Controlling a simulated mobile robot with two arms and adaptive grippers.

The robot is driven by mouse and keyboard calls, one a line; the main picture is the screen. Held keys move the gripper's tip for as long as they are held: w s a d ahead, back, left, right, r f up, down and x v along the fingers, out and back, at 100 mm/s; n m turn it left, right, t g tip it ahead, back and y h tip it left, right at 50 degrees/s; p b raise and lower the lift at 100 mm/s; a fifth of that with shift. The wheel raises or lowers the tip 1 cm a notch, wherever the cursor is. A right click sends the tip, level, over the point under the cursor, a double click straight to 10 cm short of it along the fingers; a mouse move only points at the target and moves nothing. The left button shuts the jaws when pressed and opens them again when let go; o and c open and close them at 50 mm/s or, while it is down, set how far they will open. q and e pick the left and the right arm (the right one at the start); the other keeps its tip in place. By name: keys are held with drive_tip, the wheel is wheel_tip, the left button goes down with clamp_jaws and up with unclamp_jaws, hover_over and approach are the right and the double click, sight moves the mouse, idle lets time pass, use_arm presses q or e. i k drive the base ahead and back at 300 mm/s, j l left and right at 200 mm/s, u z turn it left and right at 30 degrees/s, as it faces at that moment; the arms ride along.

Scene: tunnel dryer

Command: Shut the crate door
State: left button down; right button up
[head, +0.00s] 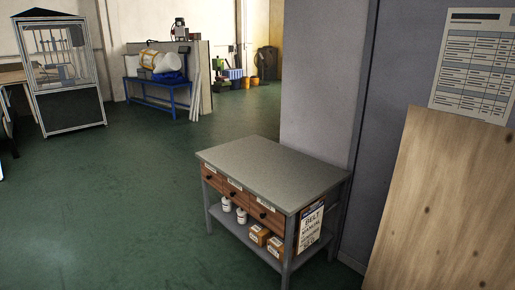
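A tall light wooden panel (445,205) with dark knots fills the lower right of the head view, in front of the grey wall. Its top edge slopes, and its lower part runs out of the picture. It may be the crate door or a side of the crate, but I cannot tell which. No hinge, latch or crate opening shows. Neither of my grippers is in view.
A grey-topped bench (272,166) with drawers, bottles and small boxes stands left of the panel, by a pillar (318,75). A glazed cabinet (68,75) is far left. A blue rack (160,88) with rolls stands at the back. Green floor (110,190) is clear between.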

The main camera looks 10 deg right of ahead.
sight(447, 222)
drive_tip(key=i+l+z, duration=0.25)
drive_tip(key=i+z, duration=0.2)
drive_tip(key=i+l+z, duration=0.1)
drive_tip(key=i+z, duration=0.65)
drive_tip(key=z, duration=0.15)
drive_tip(key=i+j+z, duration=0.2)
drive_tip(key=i+z, duration=0.25)
